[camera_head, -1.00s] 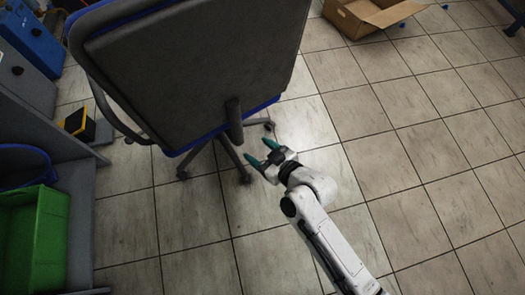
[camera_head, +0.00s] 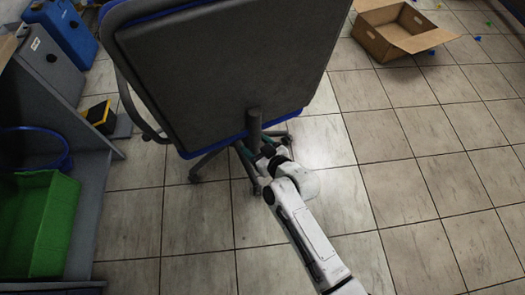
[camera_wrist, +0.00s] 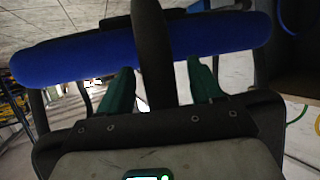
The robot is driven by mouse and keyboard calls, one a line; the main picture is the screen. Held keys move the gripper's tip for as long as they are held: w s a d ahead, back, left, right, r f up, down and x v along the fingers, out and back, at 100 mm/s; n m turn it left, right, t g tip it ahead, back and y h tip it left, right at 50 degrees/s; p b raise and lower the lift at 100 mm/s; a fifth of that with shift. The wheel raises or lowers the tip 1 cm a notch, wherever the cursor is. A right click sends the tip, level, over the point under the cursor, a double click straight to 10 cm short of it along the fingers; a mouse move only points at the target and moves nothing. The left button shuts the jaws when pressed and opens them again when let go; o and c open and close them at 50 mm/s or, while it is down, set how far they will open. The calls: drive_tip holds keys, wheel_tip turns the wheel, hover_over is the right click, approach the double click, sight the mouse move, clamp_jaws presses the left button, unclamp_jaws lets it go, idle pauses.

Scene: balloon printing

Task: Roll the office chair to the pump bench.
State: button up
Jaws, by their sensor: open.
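The office chair (camera_head: 225,75) stands upright at the top middle of the head view, its dark grey back towards me. It has blue edges and a dark upright post (camera_head: 254,125) under the back. My gripper (camera_head: 264,152) is at this post, low behind the chair. In the wrist view the two green fingers (camera_wrist: 159,88) are apart, one on each side of the dark post (camera_wrist: 153,50). I cannot tell whether either finger touches it. The blue chair edge (camera_wrist: 70,57) crosses behind the fingers. I cannot make out a pump bench for sure.
A grey shelf unit with a green bin (camera_head: 40,225) stands at the left, near a yellow and black object (camera_head: 99,116) and blue cases (camera_head: 62,32). An open cardboard box (camera_head: 392,28) lies at the top right. The tiled floor at the right is mostly clear.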

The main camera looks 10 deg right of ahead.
drive_tip(key=shift+w+a, duration=0.15)
drive_tip(key=shift+w, duration=0.05)
drive_tip(key=shift+c, duration=0.4)
drive_tip(key=shift+f, duration=0.1)
clamp_jaws()
idle(0.9)
